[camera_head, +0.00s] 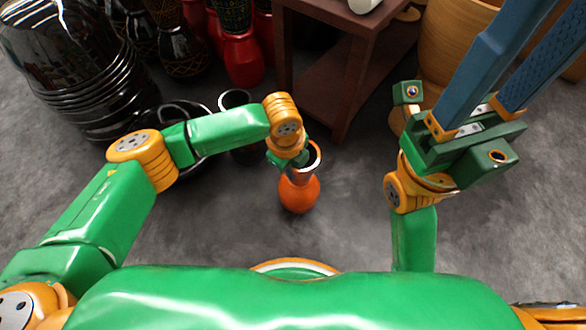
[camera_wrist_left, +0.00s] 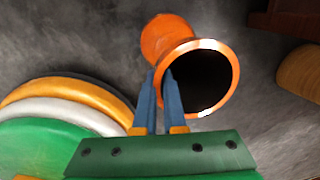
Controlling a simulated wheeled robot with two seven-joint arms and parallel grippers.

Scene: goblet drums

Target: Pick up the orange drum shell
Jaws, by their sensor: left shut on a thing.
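The orange drum shell (camera_head: 299,194) is below the end of my left arm in the head view, with its open mouth up. In the left wrist view the shell (camera_wrist_left: 161,34) shows its pale rim and dark, hollow mouth. My left gripper (camera_wrist_left: 160,76) is shut on the rim's near left side, with one blue finger on the outside and one at the inside of the mouth. In the head view its fingers are mostly hidden behind my wrist. I cannot tell if the shell touches the floor. My right gripper (camera_head: 545,35) is open and empty, well apart from the shell.
A brown wooden table (camera_head: 350,60) stands behind the shell. Black glossy drums (camera_head: 75,65) and a red drum (camera_head: 242,58) stand at the back left. A tan round drum (camera_head: 455,40) is at the back right. Grey floor (camera_head: 345,220) is clear around the shell's right side.

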